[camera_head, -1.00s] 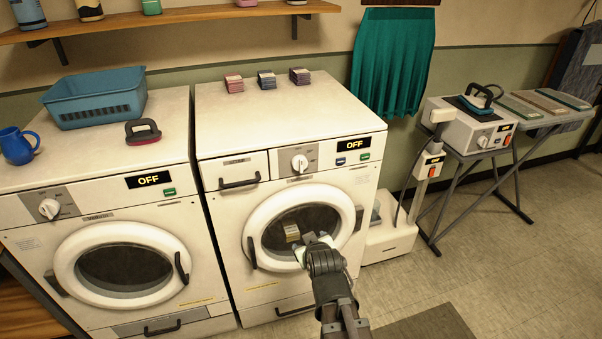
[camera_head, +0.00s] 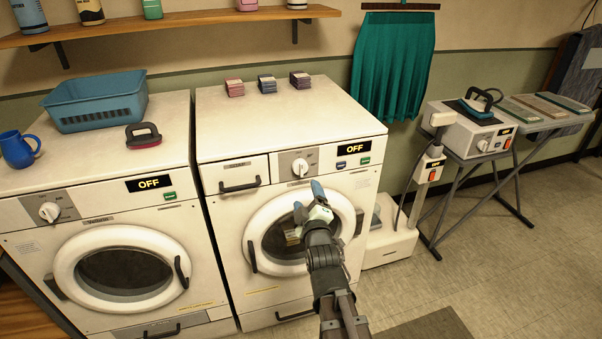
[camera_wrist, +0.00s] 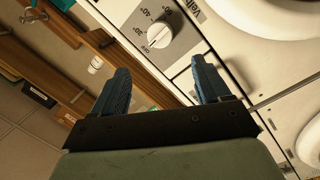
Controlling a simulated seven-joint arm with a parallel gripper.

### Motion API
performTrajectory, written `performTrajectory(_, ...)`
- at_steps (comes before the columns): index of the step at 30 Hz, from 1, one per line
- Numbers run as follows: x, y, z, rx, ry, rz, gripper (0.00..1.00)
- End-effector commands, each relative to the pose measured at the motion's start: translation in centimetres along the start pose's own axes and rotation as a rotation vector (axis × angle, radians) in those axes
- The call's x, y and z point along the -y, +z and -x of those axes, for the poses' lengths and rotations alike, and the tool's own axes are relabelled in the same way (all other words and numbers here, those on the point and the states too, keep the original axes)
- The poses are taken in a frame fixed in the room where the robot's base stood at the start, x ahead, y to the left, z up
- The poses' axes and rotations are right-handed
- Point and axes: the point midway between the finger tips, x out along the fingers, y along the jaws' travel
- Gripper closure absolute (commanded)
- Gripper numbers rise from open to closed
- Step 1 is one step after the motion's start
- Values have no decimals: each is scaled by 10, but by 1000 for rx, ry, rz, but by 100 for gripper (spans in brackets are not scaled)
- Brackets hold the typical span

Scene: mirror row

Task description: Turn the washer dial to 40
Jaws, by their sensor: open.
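Two white front-loading machines stand side by side. The right machine (camera_head: 350,138) has a drawer, a white dial (camera_head: 300,167) on a grey panel and an OFF display. The left machine (camera_head: 95,180) has its own white dial (camera_head: 50,212) and an OFF display. My gripper (camera_head: 309,199) is open and empty in front of the right machine's door, below its dial and apart from it. I cannot tell which machine this dial belongs to.
A blue basket (camera_head: 97,105), a dark-handled brush (camera_head: 143,136) and a blue mug (camera_head: 18,149) sit on the left machine. Small stacks (camera_head: 267,84) lie at the back of the right machine. A wooden shelf (camera_head: 190,20) runs above. A folding table (camera_head: 490,150) stands at right.

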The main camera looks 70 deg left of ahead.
Motion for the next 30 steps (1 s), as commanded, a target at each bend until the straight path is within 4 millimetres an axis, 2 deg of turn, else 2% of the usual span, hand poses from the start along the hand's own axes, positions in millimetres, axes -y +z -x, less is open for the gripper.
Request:
performTrajectory(18, 0, 0, -105, 2, -1, -2, 24)
performTrajectory(24, 0, 0, -121, 2, -1, -3, 24)
performTrajectory(30, 0, 0, -122, 2, -1, -2, 24)
